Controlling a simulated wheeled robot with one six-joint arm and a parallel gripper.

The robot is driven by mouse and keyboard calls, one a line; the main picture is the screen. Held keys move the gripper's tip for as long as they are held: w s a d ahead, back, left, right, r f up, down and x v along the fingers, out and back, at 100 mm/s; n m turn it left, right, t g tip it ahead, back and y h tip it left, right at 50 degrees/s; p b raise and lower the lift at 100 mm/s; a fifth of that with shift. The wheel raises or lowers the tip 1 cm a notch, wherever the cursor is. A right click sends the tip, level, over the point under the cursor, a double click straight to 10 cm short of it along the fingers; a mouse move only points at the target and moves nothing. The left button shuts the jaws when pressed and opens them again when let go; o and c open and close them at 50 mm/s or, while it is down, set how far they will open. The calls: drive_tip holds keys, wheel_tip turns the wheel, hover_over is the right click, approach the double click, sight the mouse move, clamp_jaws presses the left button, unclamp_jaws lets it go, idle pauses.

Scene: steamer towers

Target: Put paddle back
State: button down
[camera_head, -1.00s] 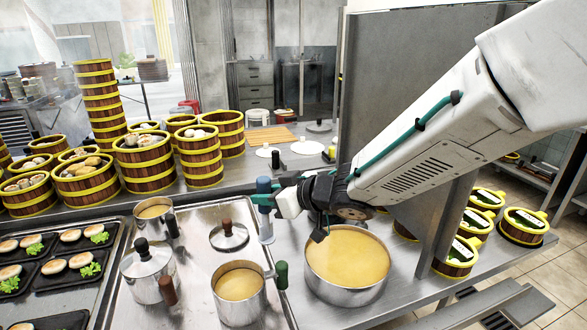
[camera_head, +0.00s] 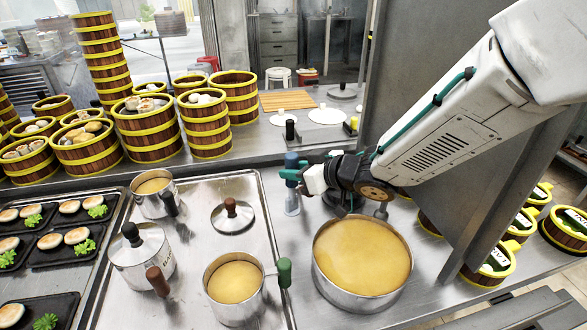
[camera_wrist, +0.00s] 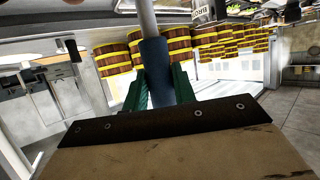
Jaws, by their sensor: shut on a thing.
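My gripper (camera_head: 291,172) is shut on the blue handle of the paddle (camera_head: 291,160). The paddle hangs upright below the green fingers, over the counter strip between the metal tray and the big soup pot. Its lower part looks pale and glassy; I cannot tell if it touches the counter. In the wrist view the blue handle of the paddle (camera_wrist: 157,70) sits between the green fingers of my gripper (camera_wrist: 158,88), with a grey shaft running to the top edge. The big pot of yellow soup (camera_head: 362,262) stands just right of the paddle.
Stacked bamboo steamers (camera_head: 150,135) fill the back left.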

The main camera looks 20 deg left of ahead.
sight(294, 194)
drive_tip(key=shift+a+f, duration=0.1)
drive_tip(key=shift+f, duration=3.4)
drive_tip(key=c, duration=1.1)
unclamp_jaws()
drive_tip(key=shift+o, duration=0.2)
drive_tip(key=v, duration=0.8)
drive_tip(key=shift+v, duration=2.2)
